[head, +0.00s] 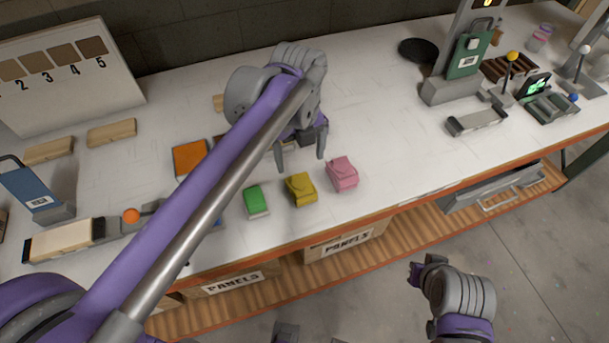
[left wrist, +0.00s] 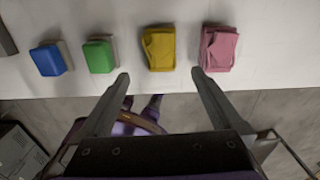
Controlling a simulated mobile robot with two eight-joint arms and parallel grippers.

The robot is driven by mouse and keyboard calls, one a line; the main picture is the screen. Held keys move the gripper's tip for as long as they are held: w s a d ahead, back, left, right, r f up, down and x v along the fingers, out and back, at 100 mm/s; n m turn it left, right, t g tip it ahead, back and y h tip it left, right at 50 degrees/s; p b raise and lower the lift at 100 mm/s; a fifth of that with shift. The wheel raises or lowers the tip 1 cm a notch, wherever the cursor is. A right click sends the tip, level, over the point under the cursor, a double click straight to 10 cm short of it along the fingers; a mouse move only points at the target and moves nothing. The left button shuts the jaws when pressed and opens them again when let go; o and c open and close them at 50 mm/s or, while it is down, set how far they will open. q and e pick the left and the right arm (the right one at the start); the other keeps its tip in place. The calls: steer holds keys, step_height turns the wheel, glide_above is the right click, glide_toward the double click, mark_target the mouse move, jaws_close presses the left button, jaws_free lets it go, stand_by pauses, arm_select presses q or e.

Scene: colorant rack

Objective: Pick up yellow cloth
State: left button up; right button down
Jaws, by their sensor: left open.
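The yellow cloth (head: 300,189) lies folded on the white workbench near its front edge, between a green block and a pink cloth. It also shows in the left wrist view (left wrist: 159,49), beyond the fingertips and roughly between their lines. My left gripper (head: 300,160) is open and empty above the bench, just behind the yellow cloth in the head view. Its two fingers also show in the left wrist view (left wrist: 159,76), apart from the cloth. My right gripper (head: 415,273) is off the bench over the floor; its jaws are too unclear to read.
The pink cloth (head: 342,174) lies close on the right of the yellow one. The green block (head: 256,201) is close on the left, and a blue block (left wrist: 48,60) lies beyond it. The bench right of the pink cloth is clear.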

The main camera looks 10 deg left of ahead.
mark_target(302, 185)
arm_select(q)
steer(key=shift+m, duration=0.3)
step_height(302, 185, down, 4)
steer(key=shift+s+d+f, duration=0.1)
steer(key=shift+d+f, duration=0.05)
steer(key=shift+w+f, duration=0.2)
steer(key=shift+f, duration=2.95)
steer(key=shift+c, duration=0.3)
steer(key=c, duration=1.3)
steer(key=shift+o, duration=0.2)
steer(key=shift+r, duration=0.1)
step_height(302, 185, up, 10)
